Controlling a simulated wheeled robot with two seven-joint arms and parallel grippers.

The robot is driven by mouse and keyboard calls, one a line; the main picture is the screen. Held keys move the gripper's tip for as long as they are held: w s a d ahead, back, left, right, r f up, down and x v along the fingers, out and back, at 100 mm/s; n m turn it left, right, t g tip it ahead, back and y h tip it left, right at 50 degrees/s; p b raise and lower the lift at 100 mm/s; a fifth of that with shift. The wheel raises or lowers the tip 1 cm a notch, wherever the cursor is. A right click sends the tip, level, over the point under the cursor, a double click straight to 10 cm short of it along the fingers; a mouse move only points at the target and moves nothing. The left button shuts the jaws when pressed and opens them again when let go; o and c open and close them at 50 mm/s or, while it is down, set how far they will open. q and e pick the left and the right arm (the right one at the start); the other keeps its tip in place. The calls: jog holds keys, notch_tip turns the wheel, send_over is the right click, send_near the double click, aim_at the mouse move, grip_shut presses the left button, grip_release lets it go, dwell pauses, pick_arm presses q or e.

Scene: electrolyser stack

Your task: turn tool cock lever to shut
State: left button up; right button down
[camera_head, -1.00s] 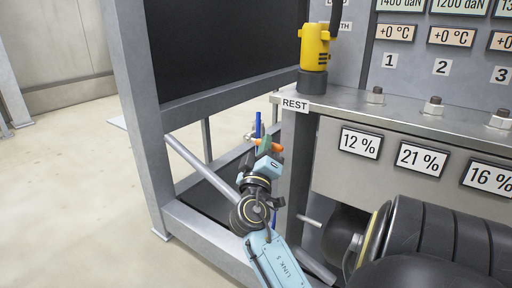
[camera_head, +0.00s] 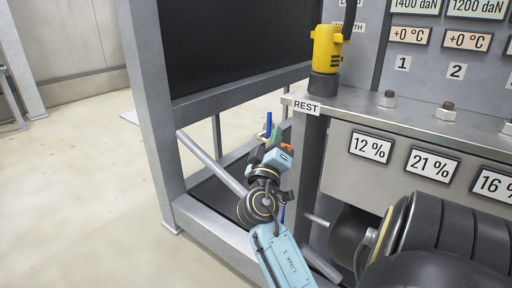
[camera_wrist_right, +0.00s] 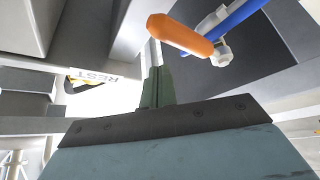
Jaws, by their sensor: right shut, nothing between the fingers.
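The cock's lever, with an orange grip (camera_wrist_right: 180,35), is in the right wrist view, just ahead of the fingertips and slightly to the right. In the head view a small part of the orange grip (camera_head: 288,147) shows beside the fingers. Blue hose (camera_wrist_right: 240,14) and a pale fitting (camera_wrist_right: 221,52) are just beyond the grip. My right gripper (camera_head: 274,137) is shut and empty, close to the lever; whether it touches cannot be told. Its greenish fingers (camera_wrist_right: 156,84) also show in the wrist view. The valve body is mostly hidden. My left gripper is not in view.
A yellow tool (camera_head: 327,48) stands in a dark holder on the metal shelf (camera_head: 415,115) by the REST label (camera_head: 306,107). A grey frame post (camera_head: 150,110) and a slanted bar (camera_head: 212,163) are left of my arm. Open floor lies at the left.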

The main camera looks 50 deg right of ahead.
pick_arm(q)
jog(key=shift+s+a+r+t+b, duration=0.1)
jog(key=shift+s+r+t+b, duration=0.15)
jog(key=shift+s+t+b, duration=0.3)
pick_arm(e)
jog(key=a+f, duration=0.3)
jog(key=a, duration=0.6)
jog(key=shift+f, duration=0.35)
